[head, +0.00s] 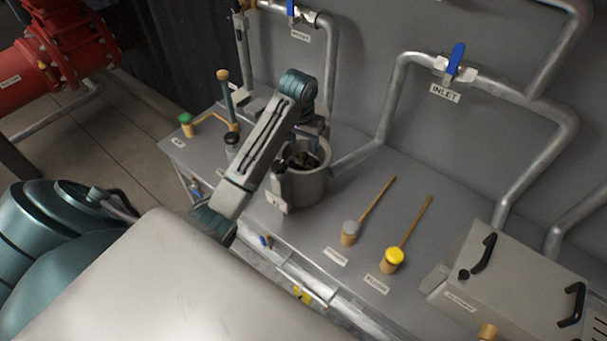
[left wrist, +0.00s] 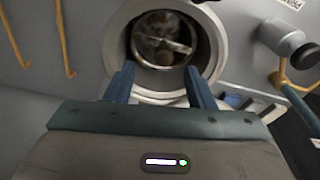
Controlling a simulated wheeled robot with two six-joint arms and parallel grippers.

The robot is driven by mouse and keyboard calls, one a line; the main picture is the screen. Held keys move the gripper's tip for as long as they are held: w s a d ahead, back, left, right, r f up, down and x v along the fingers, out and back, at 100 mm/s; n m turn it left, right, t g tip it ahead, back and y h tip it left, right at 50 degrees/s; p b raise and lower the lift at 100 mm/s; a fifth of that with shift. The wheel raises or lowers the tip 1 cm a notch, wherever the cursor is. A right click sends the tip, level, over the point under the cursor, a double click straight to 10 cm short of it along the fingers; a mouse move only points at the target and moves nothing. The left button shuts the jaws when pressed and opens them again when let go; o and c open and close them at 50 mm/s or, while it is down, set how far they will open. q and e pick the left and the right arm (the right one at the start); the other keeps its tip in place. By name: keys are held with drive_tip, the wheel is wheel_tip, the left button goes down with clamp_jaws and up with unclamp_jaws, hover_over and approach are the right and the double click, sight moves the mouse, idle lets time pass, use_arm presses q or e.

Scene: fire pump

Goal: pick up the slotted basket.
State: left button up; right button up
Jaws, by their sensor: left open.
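A grey cylindrical pot (head: 303,190) stands on the grey bench, its open top facing up. Inside it, dark contents show in the head view. In the left wrist view, a round metal piece with a bar across it, seemingly the slotted basket (left wrist: 164,47), sits down inside the pot's thick rim (left wrist: 113,50). Its slots cannot be made out. My left gripper (head: 314,138) is above the pot's mouth. In the left wrist view its two blue fingers (left wrist: 158,84) are apart and empty, in front of the near rim. My right gripper is not in view.
Wooden-handled tools with a grey cap (head: 349,230) and a yellow cap (head: 393,258) are on the bench to the right. A grey box with black handles (head: 510,275) is at the far right. Pipes with a blue valve lever (head: 455,60) rise behind.

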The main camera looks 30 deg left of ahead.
sight(304, 154)
use_arm(q)
drive_tip(key=f+p, duration=0.1)
drive_tip(key=f, duration=0.1)
drive_tip(key=f+p, duration=0.1)
drive_tip(key=f, duration=0.1)
drive_tip(key=w+f+p, duration=0.1)
drive_tip(key=f, duration=0.1)
drive_tip(key=shift+a, duration=0.3)
drive_tip(key=shift+f, duration=0.35)
drive_tip(key=shift+w+f, duration=0.2)
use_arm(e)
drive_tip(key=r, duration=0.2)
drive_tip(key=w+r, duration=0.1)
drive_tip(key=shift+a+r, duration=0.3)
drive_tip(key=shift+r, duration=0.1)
use_arm(q)
drive_tip(key=shift+r, duration=0.1)
clamp_jaws()
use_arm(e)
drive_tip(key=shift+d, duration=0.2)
